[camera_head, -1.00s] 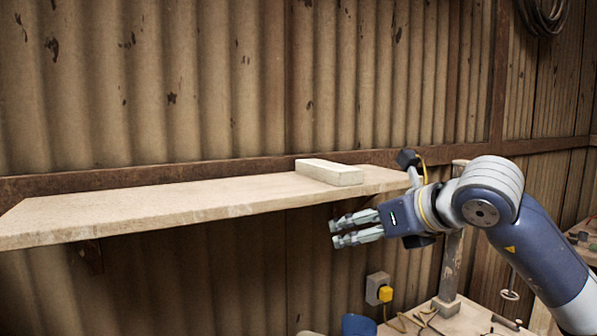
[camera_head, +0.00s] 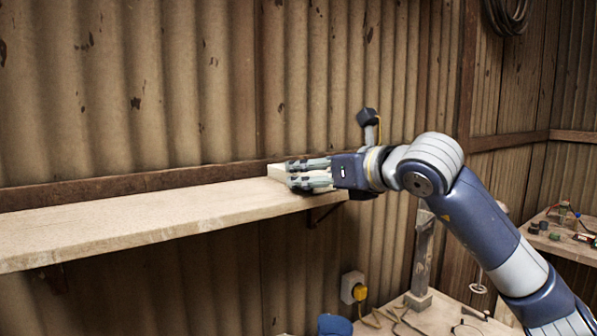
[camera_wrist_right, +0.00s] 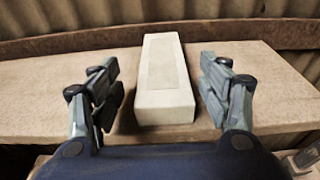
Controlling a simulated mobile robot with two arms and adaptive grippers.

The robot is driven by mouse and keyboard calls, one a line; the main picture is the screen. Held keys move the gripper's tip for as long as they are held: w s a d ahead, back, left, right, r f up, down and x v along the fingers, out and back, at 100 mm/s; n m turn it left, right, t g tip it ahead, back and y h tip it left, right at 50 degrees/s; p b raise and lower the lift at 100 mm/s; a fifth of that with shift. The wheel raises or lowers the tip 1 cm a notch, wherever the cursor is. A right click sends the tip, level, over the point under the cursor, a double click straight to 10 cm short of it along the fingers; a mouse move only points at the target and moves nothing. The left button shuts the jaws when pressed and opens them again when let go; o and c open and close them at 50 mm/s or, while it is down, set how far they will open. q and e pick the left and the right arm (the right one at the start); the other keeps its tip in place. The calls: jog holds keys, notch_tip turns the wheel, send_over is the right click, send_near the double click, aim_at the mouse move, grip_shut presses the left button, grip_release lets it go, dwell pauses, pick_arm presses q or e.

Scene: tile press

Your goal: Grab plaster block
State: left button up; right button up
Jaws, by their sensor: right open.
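The plaster block (camera_wrist_right: 164,85) is a pale, long rectangular bar lying flat on the wooden shelf (camera_head: 130,213). In the head view the block (camera_head: 283,172) is at the shelf's right end, partly hidden behind my right gripper (camera_head: 290,174). In the right wrist view my right gripper (camera_wrist_right: 160,80) is open, with one finger on each side of the block's near end and a visible gap on both sides. The block's long side runs away from the gripper toward the wall. My left gripper is not in view.
A corrugated metal wall (camera_head: 200,80) with a rusty rail stands right behind the shelf. Below right are a workbench (camera_head: 440,318), a blue container (camera_head: 335,325) and a wall socket with a yellow plug (camera_head: 359,292). The shelf's left part is bare.

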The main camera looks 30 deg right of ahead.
jog(key=p+x, duration=0.1)
jog(key=x, duration=0.2)
jog(key=shift+w+d+r+p, duration=0.1)
jog(key=shift+w+r+p, duration=0.15)
jog(key=shift+p, duration=0.15)
jog(key=shift+w+f, duration=0.15)
jog(key=shift+w, duration=0.1)
jog(key=c, duration=1.4)
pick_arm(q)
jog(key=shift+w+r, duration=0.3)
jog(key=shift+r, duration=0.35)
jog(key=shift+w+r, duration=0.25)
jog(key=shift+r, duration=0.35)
pick_arm(e)
jog(key=shift+o, duration=0.2)
